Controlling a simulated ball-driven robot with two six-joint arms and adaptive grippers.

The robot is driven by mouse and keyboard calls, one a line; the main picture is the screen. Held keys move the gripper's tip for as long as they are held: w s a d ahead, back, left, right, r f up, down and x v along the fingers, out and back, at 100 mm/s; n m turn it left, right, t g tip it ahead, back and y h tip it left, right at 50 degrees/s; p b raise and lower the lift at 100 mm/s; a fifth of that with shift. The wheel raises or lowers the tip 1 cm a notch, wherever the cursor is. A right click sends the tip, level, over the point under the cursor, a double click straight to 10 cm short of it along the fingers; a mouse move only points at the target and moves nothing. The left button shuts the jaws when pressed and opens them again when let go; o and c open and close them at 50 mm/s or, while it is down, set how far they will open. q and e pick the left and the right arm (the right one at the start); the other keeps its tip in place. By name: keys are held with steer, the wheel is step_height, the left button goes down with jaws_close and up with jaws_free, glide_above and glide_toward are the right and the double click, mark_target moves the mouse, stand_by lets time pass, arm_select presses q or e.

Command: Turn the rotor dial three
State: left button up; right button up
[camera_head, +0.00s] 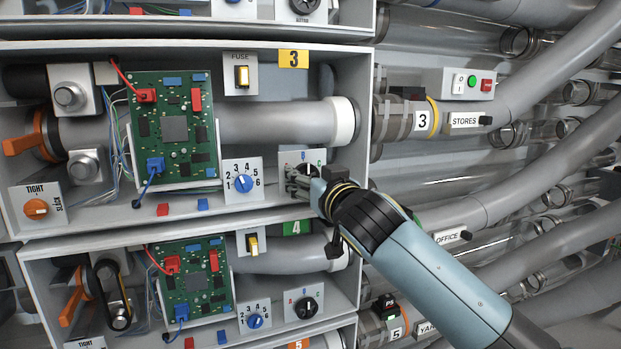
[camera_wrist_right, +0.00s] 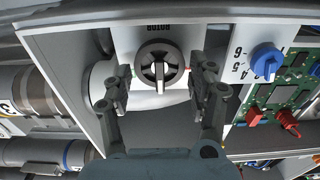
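Rotor dial three is a round black knob on a white plate in the bay tagged 3. In the head view the dial (camera_head: 308,169) is partly hidden behind my right gripper (camera_head: 298,182). In the right wrist view the dial (camera_wrist_right: 160,62) is clear, with its raised grip bar upright in the picture and a ROTOR label above it. My right gripper (camera_wrist_right: 161,88) is open, one finger on each side of the dial. Gaps show between fingers and knob. My left gripper is not in view.
A blue numbered dial (camera_head: 244,183) and a green circuit board (camera_head: 175,128) sit left of the rotor dial. The bay's shelf edge (camera_head: 190,219) runs below. Another rotor dial (camera_head: 306,307) is in the bay underneath. Grey pipes fill the right side.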

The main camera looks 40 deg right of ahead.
steer(key=v, duration=1.2)
steer(key=shift+f, duration=0.1)
